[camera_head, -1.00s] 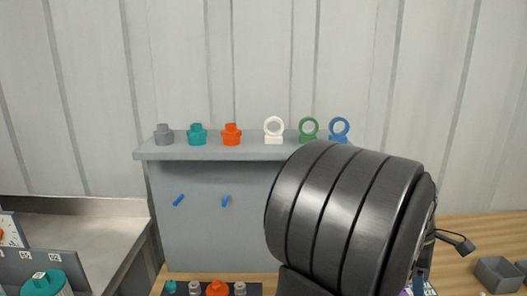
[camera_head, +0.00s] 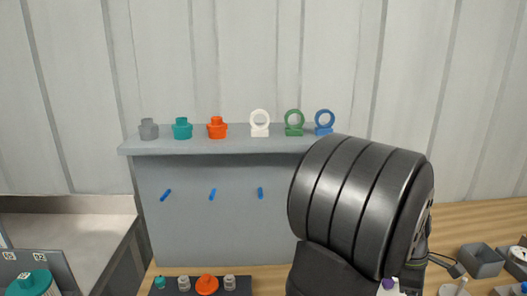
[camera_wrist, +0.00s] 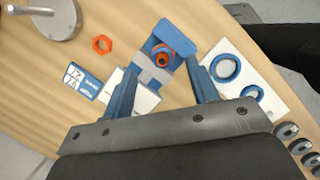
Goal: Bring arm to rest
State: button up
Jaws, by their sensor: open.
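My gripper (camera_wrist: 162,70) shows in the wrist view with its two blue fingers spread wide apart and nothing held between them. It hangs above the wooden bench. Beyond the fingers is a blue holder (camera_wrist: 161,36) with an orange ring-shaped part (camera_wrist: 163,55) in it. In the head view my dark arm fills the lower right and hides the right part of the grey shelf unit; the fingers are not visible there.
The grey shelf (camera_head: 205,146) carries grey, teal and orange caps and white, green and blue ring pieces. A dark tray (camera_head: 246,285) with small parts sits below. In the wrist view, an orange nut (camera_wrist: 102,45), a white plate (camera_wrist: 257,80) and a round metal base (camera_wrist: 55,18) surround the holder.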

notch_tip(320, 180, up, 2)
jog(key=shift+r, duration=0.1)
jog(key=s+d+r+n, duration=0.1)
jog(key=s+d, duration=0.3)
jog(key=s, duration=0.4)
jog(key=s+d+n+t, duration=0.1)
jog(key=s+d+n, duration=0.3)
jog(key=s, duration=0.4)
jog(key=shift+d+r, duration=0.35)
jog(key=shift+d, duration=0.3)
jog(key=shift+s, duration=0.1)
